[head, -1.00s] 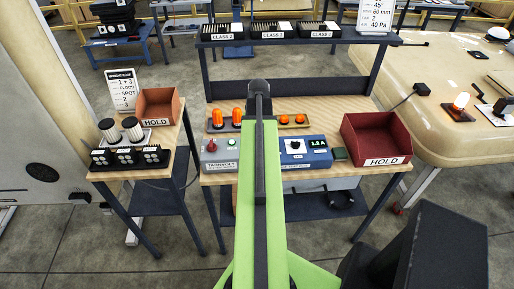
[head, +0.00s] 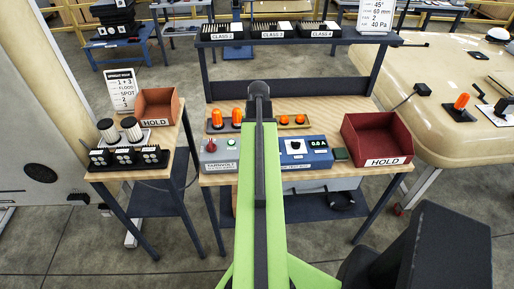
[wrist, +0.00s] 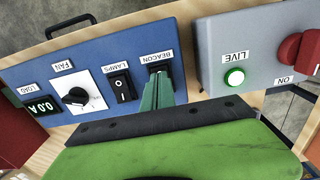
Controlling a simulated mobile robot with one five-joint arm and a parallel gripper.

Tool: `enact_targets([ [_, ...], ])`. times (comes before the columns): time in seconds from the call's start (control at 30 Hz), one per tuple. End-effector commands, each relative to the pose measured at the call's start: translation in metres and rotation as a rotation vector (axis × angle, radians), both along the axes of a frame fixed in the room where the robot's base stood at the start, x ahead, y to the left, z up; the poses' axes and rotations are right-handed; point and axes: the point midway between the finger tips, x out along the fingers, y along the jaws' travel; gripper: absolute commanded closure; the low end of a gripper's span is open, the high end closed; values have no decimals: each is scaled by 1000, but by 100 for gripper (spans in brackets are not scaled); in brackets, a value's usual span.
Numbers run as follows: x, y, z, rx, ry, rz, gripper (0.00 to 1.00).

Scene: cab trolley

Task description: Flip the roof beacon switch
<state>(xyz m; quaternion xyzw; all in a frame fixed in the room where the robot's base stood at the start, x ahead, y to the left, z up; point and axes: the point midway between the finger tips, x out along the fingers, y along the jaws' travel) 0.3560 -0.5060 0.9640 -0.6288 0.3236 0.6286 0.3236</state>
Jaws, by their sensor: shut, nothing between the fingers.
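The beacon switch (wrist: 158,69) is on the blue control box (wrist: 75,45) in the wrist view, under an upside-down BEACON label. My gripper (wrist: 157,90) is shut and empty, its green fingertips over the switch and hiding most of it. I cannot tell whether they touch it or which way the switch is set. The blue box also shows in the head view (head: 318,160), where my arm hides the gripper and the switch. The orange roof beacon (head: 461,102) stands on the cream cab roof at the right and looks unlit.
Beside the switch are the LAMPS rocker (wrist: 121,87), the FAN knob (wrist: 75,97) and a LOAD display (wrist: 38,106). The grey box (wrist: 262,55) has a lit green LIVE light and a red knob. A red HOLD bin (head: 378,138) stands at the bench's right.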

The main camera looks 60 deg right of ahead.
Motion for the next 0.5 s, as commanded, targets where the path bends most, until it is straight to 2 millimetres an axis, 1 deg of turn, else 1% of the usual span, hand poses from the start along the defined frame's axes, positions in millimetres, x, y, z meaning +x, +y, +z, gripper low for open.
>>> enact_targets([
  [0.5, 0, 0, 48, 0, 0, 1, 100],
])
